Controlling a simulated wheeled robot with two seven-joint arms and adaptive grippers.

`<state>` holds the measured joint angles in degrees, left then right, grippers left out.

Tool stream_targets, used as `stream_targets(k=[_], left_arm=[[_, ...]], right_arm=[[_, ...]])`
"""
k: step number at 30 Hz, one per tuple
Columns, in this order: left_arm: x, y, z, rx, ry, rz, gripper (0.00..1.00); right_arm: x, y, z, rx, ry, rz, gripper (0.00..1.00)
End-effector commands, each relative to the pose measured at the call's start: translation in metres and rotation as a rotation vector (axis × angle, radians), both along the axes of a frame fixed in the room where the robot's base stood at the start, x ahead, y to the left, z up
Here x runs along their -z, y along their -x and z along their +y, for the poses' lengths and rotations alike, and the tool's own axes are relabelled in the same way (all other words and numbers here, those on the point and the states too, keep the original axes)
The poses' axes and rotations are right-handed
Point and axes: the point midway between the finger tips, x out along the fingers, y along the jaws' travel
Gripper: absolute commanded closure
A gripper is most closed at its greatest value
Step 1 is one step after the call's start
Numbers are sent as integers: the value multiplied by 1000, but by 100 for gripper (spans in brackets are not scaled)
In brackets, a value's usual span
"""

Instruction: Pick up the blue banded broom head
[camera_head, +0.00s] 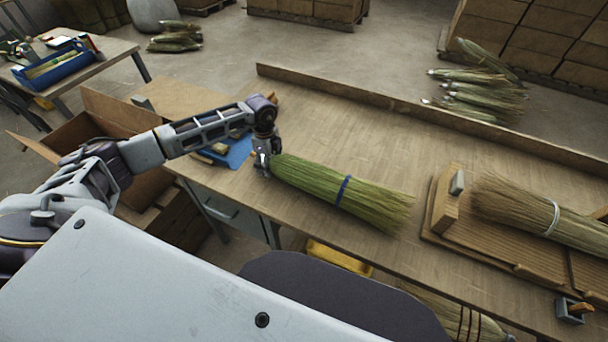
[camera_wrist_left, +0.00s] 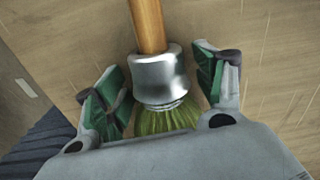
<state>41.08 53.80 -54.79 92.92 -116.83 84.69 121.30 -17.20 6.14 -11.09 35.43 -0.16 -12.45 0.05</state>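The blue banded broom head (camera_head: 315,182) lies on the wooden workbench, a green bundle fading to straw at its wide right end. Its blue band (camera_head: 343,191) circles the middle. My left gripper (camera_head: 262,165) is at its narrow left end. In the left wrist view, my open fingers (camera_wrist_left: 160,88) stand either side of the silver metal collar (camera_wrist_left: 160,80), with narrow gaps showing. A wooden handle (camera_wrist_left: 148,25) runs up from the collar, and green bristles (camera_wrist_left: 165,118) show below it. My right gripper is not in view.
A straw broom head with a white band (camera_head: 540,213) lies on a wooden fixture (camera_head: 448,213) at the right. A raised ledge (camera_head: 400,105) runs along the bench's far edge. Bare bench top lies beyond the broom head.

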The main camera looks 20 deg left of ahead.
Motion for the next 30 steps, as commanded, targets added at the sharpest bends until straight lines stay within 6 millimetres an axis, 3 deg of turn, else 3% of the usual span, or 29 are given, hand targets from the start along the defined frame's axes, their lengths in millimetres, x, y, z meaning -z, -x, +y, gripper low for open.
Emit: stream_targets(k=[2, 12, 23, 30], left_arm=[[0, 0, 0, 0, 0, 0, 45], [0, 0, 0, 0, 0, 0, 89], [-4, -1, 0, 0, 1, -2, 89], [-24, -1, 0, 1, 2, -4, 89]], right_arm=[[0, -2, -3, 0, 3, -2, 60], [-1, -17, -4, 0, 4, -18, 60], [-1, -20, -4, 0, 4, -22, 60], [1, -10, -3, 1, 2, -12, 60]])
